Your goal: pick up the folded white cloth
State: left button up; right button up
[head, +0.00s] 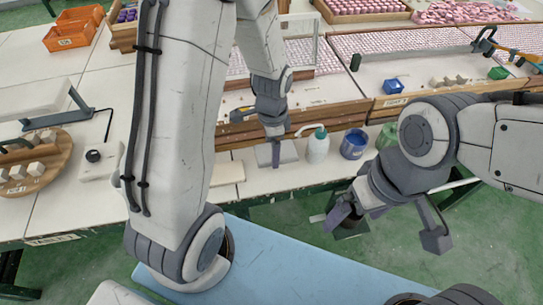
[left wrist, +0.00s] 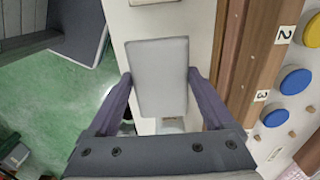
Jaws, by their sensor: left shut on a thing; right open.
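The folded white cloth (left wrist: 158,77) shows in the left wrist view as a flat pale grey-white rectangle between the two fingers. My left gripper (left wrist: 163,85) is shut on it, one finger at each long side. In the head view my left gripper (head: 275,152) is at the front strip of the workbench, left of the white bottle; the cloth there shows only as a small grey patch around the fingers. I cannot tell whether the cloth still touches the bench. My right gripper (head: 388,224) is open and empty, over the green floor in front of the bench.
A white bottle (head: 317,146), a blue pot (head: 354,144) and a green pot (head: 387,135) stand right of my left gripper. A cream slab (head: 228,171) lies to its left. Wooden trays (head: 345,108) rise behind. A round wooden board (head: 55,160) with pale blocks is far left.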

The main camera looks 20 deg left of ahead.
pick_arm(q)
jog(key=s+d+b, duration=0.5)
jog(key=s, duration=0.3)
jog(key=s+d+r+b, duration=0.1)
jog(key=s+d+b, duration=0.5)
jog(key=s, duration=0.2)
jog(key=shift+s, duration=0.15)
